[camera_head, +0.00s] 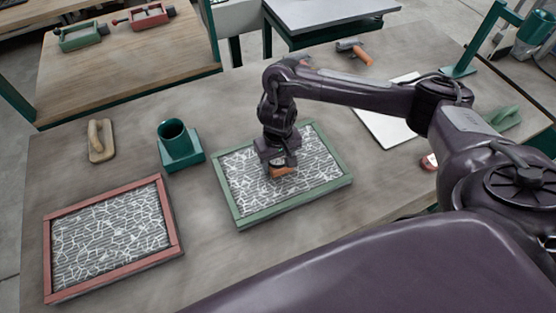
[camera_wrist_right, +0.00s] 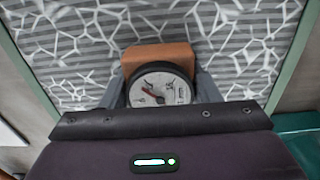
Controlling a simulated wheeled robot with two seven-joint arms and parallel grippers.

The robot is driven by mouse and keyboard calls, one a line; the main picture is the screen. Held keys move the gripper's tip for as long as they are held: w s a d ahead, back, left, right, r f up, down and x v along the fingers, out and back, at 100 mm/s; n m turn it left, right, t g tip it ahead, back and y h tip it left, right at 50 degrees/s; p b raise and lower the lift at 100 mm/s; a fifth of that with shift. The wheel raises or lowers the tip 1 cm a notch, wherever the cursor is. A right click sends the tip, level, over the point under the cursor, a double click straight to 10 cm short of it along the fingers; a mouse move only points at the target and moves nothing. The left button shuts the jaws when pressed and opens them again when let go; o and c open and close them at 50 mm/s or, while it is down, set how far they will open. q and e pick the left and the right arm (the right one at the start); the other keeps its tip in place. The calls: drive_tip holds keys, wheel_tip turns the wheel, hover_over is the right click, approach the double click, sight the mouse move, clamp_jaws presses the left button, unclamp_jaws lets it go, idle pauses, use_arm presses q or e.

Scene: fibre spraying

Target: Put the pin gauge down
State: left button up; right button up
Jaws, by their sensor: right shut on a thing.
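The pin gauge shows in the right wrist view as a round white dial (camera_wrist_right: 160,88) with a dark rim and an orange-brown block (camera_wrist_right: 157,56) behind it. My right gripper (camera_wrist_right: 160,92) is shut on it, one finger on each side of the dial. In the head view my right gripper (camera_head: 279,162) points down over the green-framed panel (camera_head: 240,218), with the gauge's orange part (camera_head: 281,172) below it. I cannot tell whether the gauge touches the panel's white-veined grey surface. My left gripper is not in view.
A red-framed panel (camera_head: 172,221) lies at the left. A teal cup on a square base (camera_head: 181,147) and a tan float (camera_head: 101,140) stand behind it. A white sheet (camera_head: 388,130) and an orange-handled tool (camera_head: 355,50) lie to the right. Bare table (camera_head: 215,265) lies between the panels.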

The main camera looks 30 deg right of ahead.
drive_tip(key=shift+f, duration=0.15)
drive_tip(key=o, duration=1.2)
drive_tip(key=shift+o, duration=0.2)
wheel_tip(320, 180, up, 12)
drive_tip(key=p, duration=0.3)
drive_tip(key=shift+p, duration=0.35)
